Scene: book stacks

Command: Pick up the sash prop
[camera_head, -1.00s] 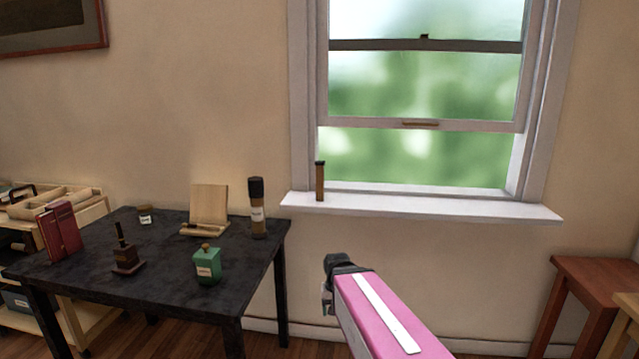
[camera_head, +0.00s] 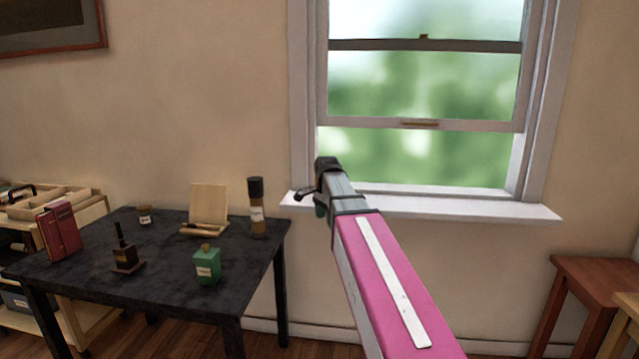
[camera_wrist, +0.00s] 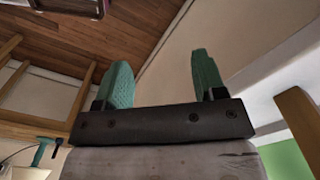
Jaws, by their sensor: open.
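The sash prop (camera_wrist: 297,120) shows in the wrist view as a plain wooden bar at the right edge, beside the pale sill and the green window opening. It is outside my gripper's fingers, to their right, and not touching them. In the head view the end of my arm covers the left end of the sill, and the prop is hidden there. My gripper (camera_wrist: 161,62) has two teal fingers spread apart with nothing between them. The window's raised lower sash (camera_head: 420,124) stands above the opening.
The white window sill (camera_head: 460,208) is bare to the right. A black table (camera_head: 165,278) at left holds a brown bottle (camera_head: 257,210), a green canister (camera_head: 207,265), a wooden stand (camera_head: 209,208) and other items. A reddish-brown stool (camera_head: 590,272) stands at right.

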